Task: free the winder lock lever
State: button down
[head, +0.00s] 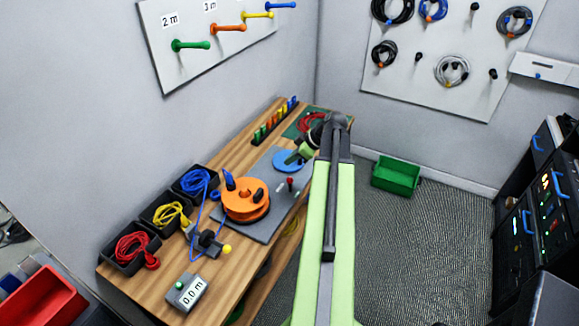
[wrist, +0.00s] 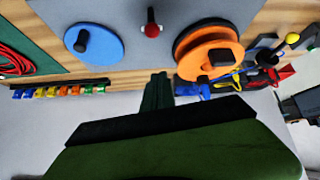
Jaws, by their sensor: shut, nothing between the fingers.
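The winder is an orange drum (head: 245,200) on a grey plate (head: 262,229) on the bench. It also shows in the wrist view (wrist: 207,50). A short lever with a red knob (head: 290,181) stands on the plate between the drum and a blue disc (head: 284,160). In the wrist view the red-knobbed lever (wrist: 152,29) stands upright at the top middle, apart from my fingers. My gripper (wrist: 159,78) is shut and empty. In the head view my gripper (head: 306,151) is near the blue disc, partly hidden by my arm.
Black bins with blue (head: 195,182), yellow (head: 170,214) and red cables (head: 136,248) line the bench's left side. A yellow-knobbed device (head: 227,249) and a length display (head: 187,291) sit at the front. A colored clip row (head: 274,121) stands at the back. A green crate (head: 396,177) is on the floor.

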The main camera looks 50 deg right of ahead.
jog(key=b, duration=0.7)
send_over(290, 185)
jog(key=w+a, duration=0.2)
jog(key=w, duration=0.2)
notch_tip(290, 185, down, 8)
jog(key=shift+w+d+f, duration=0.1)
jog(key=shift+w+d, duration=0.05)
jog(key=shift+d, duration=0.15)
jog(key=s, duration=0.1)
jog(key=s+d+b, duration=0.1)
jog(key=s, duration=0.1)
jog(key=shift+d+f, duration=0.15)
jog(key=shift+f, duration=0.05)
jog(key=shift+w, duration=0.1)
